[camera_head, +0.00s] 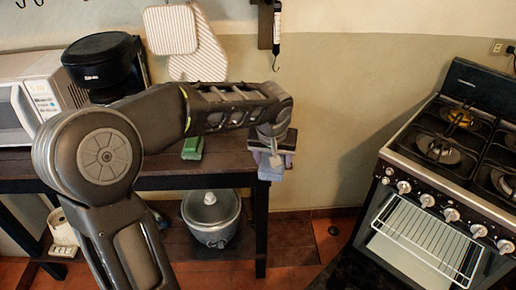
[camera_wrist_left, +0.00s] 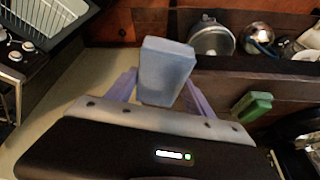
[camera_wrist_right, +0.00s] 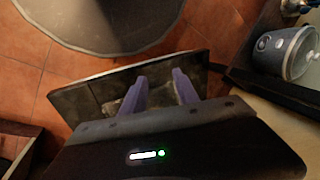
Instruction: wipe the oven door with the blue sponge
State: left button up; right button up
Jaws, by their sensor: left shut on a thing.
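The blue sponge (camera_wrist_left: 165,70) is a pale blue block held upright between the fingers of my left gripper (camera_wrist_left: 160,90). In the head view my left gripper (camera_head: 271,157) hangs near the table's right end, with only a little of the sponge (camera_head: 270,174) showing below it. The oven (camera_head: 425,215) is at the right, with its inner rack visible. A dark panel with a pale edge (camera_wrist_right: 75,98), perhaps the oven door, lies beyond my right gripper (camera_wrist_right: 160,92). That gripper's fingers are apart, and I see nothing held. It is not visible in the head view.
A green sponge (camera_head: 193,148) lies on the dark table (camera_head: 215,165), beside a black coffee maker (camera_head: 103,65) and a microwave (camera_head: 35,92). A grey cooker (camera_head: 212,215) stands on the lower shelf. Floor between table and oven looks clear.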

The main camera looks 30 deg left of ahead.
pick_arm(q)
jog(key=d+f+m+h, duration=0.1)
jog(key=d+f+m, duration=0.3)
jog(key=d+f, duration=0.4)
jog(key=d, duration=0.4)
jog(key=shift+w+d+f+m+t+h, duration=0.2)
jog(key=shift+m+t+h, duration=0.1)
jog(key=shift+m+h, duration=0.1)
